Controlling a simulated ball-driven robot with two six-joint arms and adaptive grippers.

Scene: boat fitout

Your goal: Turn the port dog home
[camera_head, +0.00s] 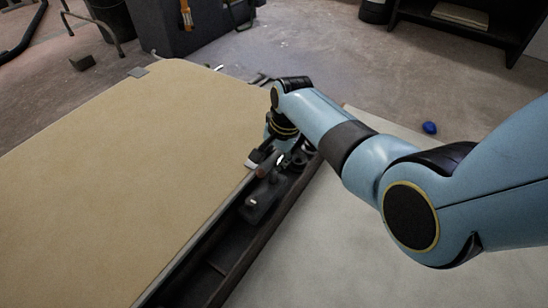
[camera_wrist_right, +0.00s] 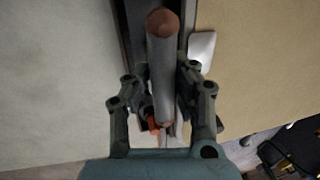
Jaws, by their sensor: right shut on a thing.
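In the right wrist view, a grey rounded bar with a reddish-brown end, which looks like the port dog (camera_wrist_right: 162,65), runs lengthwise between the fingers of my right gripper (camera_wrist_right: 165,125). The gripper is shut on it, with the brown end pointing away from my wrist. A small orange part (camera_wrist_right: 153,124) shows beside the bar, between the fingers. In the head view, my right gripper (camera_head: 277,158) reaches down to the far part of a long dark channel (camera_head: 215,262). My arm and fingers hide most of the dog there. My left gripper is in neither view.
A broad tan panel (camera_head: 110,165) lies left of the channel, and a pale flat surface (camera_head: 320,265) lies right of it. A small white plate (camera_wrist_right: 202,48) lies beside the bar. A dark fitting (camera_head: 262,200) sits in the channel, nearer than my gripper. A blue object (camera_head: 429,127) lies on the floor.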

